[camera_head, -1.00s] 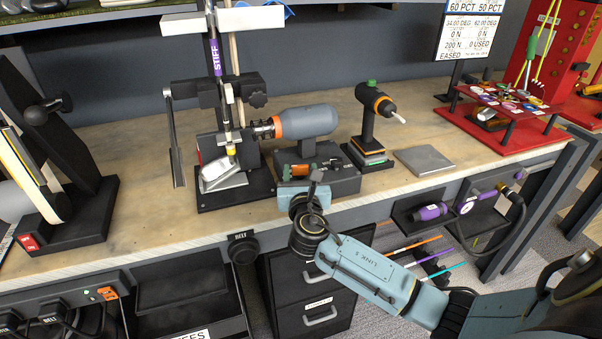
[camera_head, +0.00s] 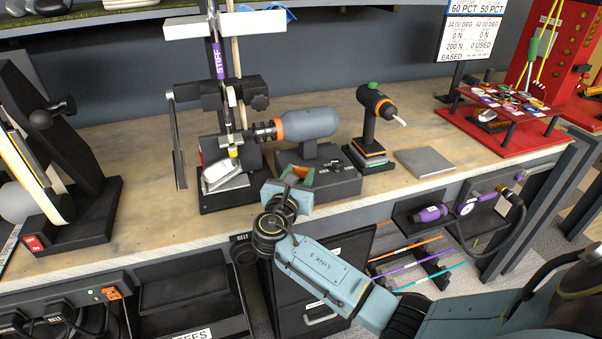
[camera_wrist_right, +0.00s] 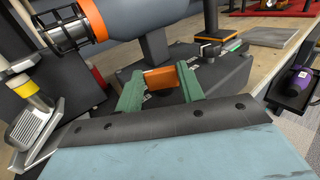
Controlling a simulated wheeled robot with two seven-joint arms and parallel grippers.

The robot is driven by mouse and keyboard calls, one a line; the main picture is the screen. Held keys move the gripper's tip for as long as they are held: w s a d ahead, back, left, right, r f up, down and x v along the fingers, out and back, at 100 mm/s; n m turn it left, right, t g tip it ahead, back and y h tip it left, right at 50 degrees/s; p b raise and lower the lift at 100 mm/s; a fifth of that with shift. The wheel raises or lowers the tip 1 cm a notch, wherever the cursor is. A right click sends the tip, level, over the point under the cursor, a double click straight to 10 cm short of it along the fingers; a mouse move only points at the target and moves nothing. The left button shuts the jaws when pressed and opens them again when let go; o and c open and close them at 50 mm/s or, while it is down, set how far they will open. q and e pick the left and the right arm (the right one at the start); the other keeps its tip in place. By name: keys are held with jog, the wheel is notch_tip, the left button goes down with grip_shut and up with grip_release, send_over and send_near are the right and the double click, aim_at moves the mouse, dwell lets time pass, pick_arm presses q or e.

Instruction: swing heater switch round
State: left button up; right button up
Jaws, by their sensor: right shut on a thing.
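The heater (camera_head: 312,122) is a grey barrel with an orange ring, standing on a dark box base (camera_head: 340,182) on the bench. Its orange switch (camera_wrist_right: 159,80) is at the front of that base, between the two green fingers of my right gripper (camera_wrist_right: 160,88) in the right wrist view. The fingers are shut on the switch from both sides. In the head view my right gripper (camera_head: 296,174) covers the base's left front corner and hides most of the switch. My left gripper is not in view.
A golf club with a purple STIFF label (camera_head: 218,62) stands clamped in a black holder left of the heater. A black tool with an orange band (camera_head: 375,108) and a flat grey plate (camera_head: 425,162) stand right. A red rack (camera_head: 488,142) is farther right.

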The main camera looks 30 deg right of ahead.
jog(key=shift+w+a+m+g+h, duration=0.15)
jog(key=shift+m+g+h, duration=0.3)
jog(key=shift+g, duration=0.1)
jog(key=shift+w+a+m+g+h, duration=0.1)
jog(key=shift+m+g+h, duration=0.25)
jog(key=shift+m+g, duration=0.15)
jog(key=m+g+h+b, duration=0.1)
jog(key=g, duration=0.1)
jog(key=shift+w+m+g, duration=0.15)
jog(key=shift+m+g, duration=0.2)
jog(key=shift+w+a+m+g+h+b, duration=0.15)
jog(key=shift+m+g+h+b, duration=0.25)
jog(key=shift+m+g+b, duration=0.6)
jog(key=shift+w+d+m+g+h+b, duration=0.1)
jog(key=shift+m+g+h+b, duration=0.4)
jog(key=shift+g, duration=0.9)
jog(key=o, duration=1)
jog(key=shift+a, duration=0.15)
